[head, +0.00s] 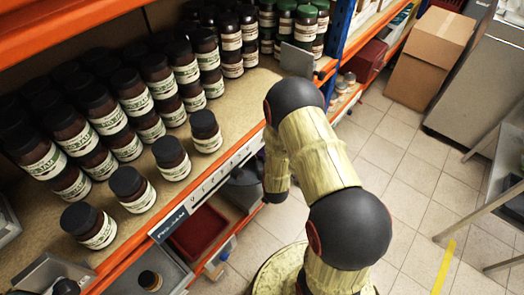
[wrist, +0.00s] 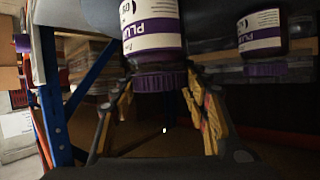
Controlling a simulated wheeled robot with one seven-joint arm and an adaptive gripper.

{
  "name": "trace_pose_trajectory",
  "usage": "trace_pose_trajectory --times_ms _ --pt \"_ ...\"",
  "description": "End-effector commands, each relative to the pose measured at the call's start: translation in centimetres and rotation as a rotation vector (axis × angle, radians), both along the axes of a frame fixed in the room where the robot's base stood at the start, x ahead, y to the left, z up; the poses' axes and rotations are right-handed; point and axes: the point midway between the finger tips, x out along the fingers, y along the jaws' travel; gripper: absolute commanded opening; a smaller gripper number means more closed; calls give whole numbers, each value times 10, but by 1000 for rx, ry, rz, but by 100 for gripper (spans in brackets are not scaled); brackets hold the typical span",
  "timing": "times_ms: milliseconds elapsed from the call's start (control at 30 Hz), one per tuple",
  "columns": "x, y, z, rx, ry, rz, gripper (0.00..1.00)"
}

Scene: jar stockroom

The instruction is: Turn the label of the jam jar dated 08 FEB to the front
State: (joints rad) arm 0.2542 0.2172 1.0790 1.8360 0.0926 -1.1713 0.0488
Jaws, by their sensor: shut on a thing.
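In the wrist view, which looks upside down, a jar with a purple lid (wrist: 160,80) stands between the fingers of my gripper (wrist: 158,90). The fingers are shut around the lid. Its white and purple label (wrist: 152,30) reads "PLU…" and partly faces the camera; I cannot read a date. A second purple-lidded jar (wrist: 262,42) stands to the right, apart from the fingers, with its label partly visible. In the head view my gripper is hidden by the arm and shelf edge, and no purple-lidded jar is visible.
The head view shows dark-lidded jars (head: 105,115) crowded on the upper shelf (head: 245,110), green-lidded jars (head: 305,22) at its far end. A red crate (head: 198,232) sits lower. A blue upright (head: 340,30) and cardboard box (head: 430,55) stand beyond.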

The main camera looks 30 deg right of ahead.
Motion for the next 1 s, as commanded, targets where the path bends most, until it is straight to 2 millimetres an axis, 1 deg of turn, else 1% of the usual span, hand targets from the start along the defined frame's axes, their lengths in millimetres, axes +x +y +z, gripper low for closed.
trace_pose_trajectory --times_ms 767,800,1000 --pt "1 0 -5 0 -1 1 0" --pt "0 0 -5 0 -1 1 47" --pt "0 0 -5 0 0 1 59"
